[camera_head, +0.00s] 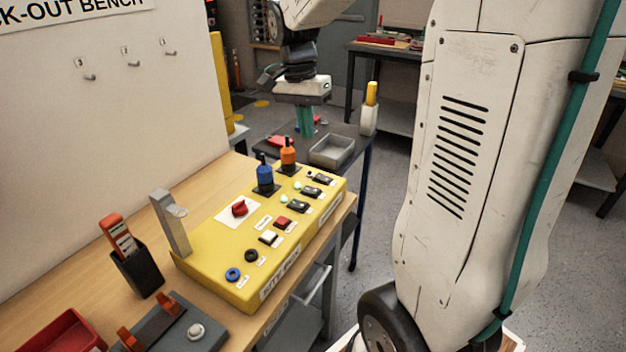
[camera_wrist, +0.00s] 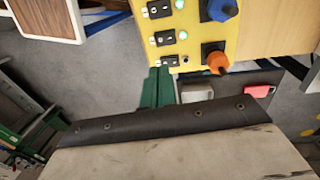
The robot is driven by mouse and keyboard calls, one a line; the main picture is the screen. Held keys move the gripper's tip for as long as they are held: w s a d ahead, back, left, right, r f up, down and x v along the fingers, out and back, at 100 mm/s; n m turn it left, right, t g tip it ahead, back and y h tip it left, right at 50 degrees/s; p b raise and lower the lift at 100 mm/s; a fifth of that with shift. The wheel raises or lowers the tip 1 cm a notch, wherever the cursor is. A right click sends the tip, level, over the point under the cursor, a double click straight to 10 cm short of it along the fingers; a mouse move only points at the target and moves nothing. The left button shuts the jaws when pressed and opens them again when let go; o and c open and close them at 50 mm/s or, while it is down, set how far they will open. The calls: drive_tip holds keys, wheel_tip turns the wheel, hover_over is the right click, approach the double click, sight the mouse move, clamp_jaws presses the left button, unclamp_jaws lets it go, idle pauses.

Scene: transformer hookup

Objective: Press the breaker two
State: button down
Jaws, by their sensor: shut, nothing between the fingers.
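A yellow control box (camera_head: 215,250) lies on the wooden bench. It has three small black breakers in a row near its right edge: a far one (camera_head: 323,179), a middle one (camera_head: 310,192) and a near one (camera_head: 297,206). Their labels are too small to read. The lamps beside the middle and near breakers glow pale green; the far lamp looks dark. The wrist view also shows the middle breaker (camera_wrist: 164,38). My gripper (camera_head: 304,133) has its green fingers shut and empty, pointing down beyond the box's far end. In the wrist view its fingertips (camera_wrist: 158,72) appear just short of the far breaker.
A blue handle (camera_head: 264,172) and an orange handle (camera_head: 288,152) stand up from the box. A red knob (camera_head: 239,208) and several push buttons are nearer. A grey tray (camera_head: 332,151) sits on a table beyond. A metal bracket (camera_head: 170,222) rises at the box's left.

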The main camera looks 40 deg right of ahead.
sight(315, 191)
drive_tip(key=shift+d, duration=0.1)
drive_tip(key=f, duration=0.4)
drive_tip(key=s+f, duration=0.1)
drive_tip(key=f, duration=0.9)
drive_tip(key=shift+s+d, duration=0.25)
